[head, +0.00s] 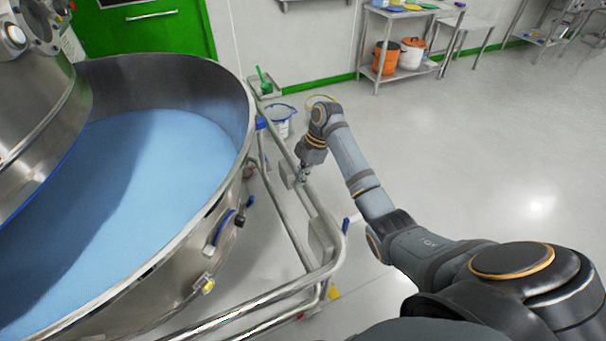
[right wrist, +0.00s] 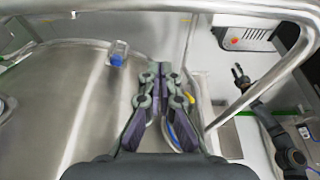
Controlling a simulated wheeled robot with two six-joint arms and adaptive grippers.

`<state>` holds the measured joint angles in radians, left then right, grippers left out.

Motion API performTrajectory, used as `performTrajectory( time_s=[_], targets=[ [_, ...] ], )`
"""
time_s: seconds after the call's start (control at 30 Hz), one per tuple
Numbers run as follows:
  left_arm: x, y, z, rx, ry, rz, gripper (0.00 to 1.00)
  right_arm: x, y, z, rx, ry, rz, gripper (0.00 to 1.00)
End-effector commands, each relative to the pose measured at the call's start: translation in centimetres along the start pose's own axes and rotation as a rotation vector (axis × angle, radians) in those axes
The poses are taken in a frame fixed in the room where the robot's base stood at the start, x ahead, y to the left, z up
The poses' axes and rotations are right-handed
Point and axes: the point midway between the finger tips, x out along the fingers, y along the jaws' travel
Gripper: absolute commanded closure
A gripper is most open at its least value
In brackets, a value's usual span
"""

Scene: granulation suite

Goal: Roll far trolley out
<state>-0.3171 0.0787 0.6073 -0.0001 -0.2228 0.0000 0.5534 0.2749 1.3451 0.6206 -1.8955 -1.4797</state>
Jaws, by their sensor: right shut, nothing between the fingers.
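The trolley carries a large round steel bowl (head: 190,235) with pale blue powder inside, and fills the left of the head view. Its tubular steel frame (head: 293,222) runs along the bowl's right side. My right gripper (head: 301,178) is at this frame's upper rail. In the right wrist view its fingers (right wrist: 163,75) are together and empty, in front of the steel bowl and rails (right wrist: 262,95). I cannot tell whether they touch the rail. A dark arm with a small gripper (right wrist: 240,76), seemingly my left, shows at the right there; its jaw state is unclear.
A white bucket with a blue rim (head: 280,120) and a grey tray with a green scoop (head: 263,85) stand beyond the frame. A steel table (head: 408,15) with an orange bucket (head: 386,58) stands by the back wall. The floor at right (head: 500,140) is clear.

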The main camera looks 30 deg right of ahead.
Motion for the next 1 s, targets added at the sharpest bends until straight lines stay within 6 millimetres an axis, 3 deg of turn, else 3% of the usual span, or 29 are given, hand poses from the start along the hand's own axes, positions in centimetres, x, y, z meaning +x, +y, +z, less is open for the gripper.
performTrajectory(
  time_s=[0.13,0.27,0.37,0.53,1.0],
  targets=[
    [0.1,0.0,-0.4,0.0,0.006,0.0,0.6,3.5,-0.1,-0.1,0.001,0.003,-0.004,1.0],
    [0.2,0.0,-2.3,-0.001,0.034,0.0,0.6,6.2,-0.1,-0.1,0.001,0.002,-0.003,1.0],
    [-0.1,0.0,-3.4,-0.002,0.051,0.0,0.6,5.9,0.0,1.7,0.003,-0.005,0.001,1.0],
    [-0.2,-0.1,-3.2,-0.002,0.048,-0.001,0.6,5.7,-0.1,3.5,0.001,-0.002,-0.001,1.0],
    [-0.2,-0.1,-2.0,-0.001,0.029,-0.001,0.6,5.6,0.0,4.0,0.001,-0.001,0.0,1.0]
  ],
)
